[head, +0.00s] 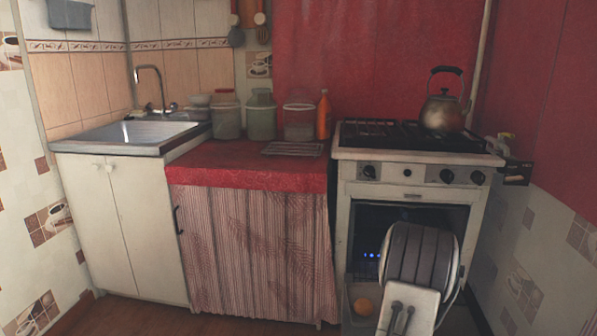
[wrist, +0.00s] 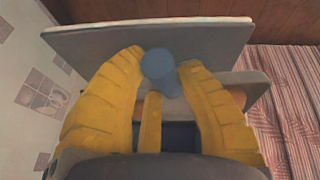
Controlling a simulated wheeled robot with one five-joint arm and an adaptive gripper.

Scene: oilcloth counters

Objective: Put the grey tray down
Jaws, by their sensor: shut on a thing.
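The grey tray (wrist: 95,42) shows in the wrist view as a flat, pale grey panel behind and between my fingers. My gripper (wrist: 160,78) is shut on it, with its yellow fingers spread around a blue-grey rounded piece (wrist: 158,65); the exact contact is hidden. In the head view a grey, rimmed surface (head: 352,318) shows low in front of the oven, left of my arm, with a small orange patch over it. My arm hides most of that area. I cannot tell whether the tray touches anything beneath it.
The stove (head: 412,172) carries a kettle (head: 442,112). Left of it, the red counter (head: 225,165) holds several jars, an orange bottle (head: 323,117) and a flat grey rack (head: 292,149) near its right end. The counter's front strip is clear. A sink (head: 135,133) is further left.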

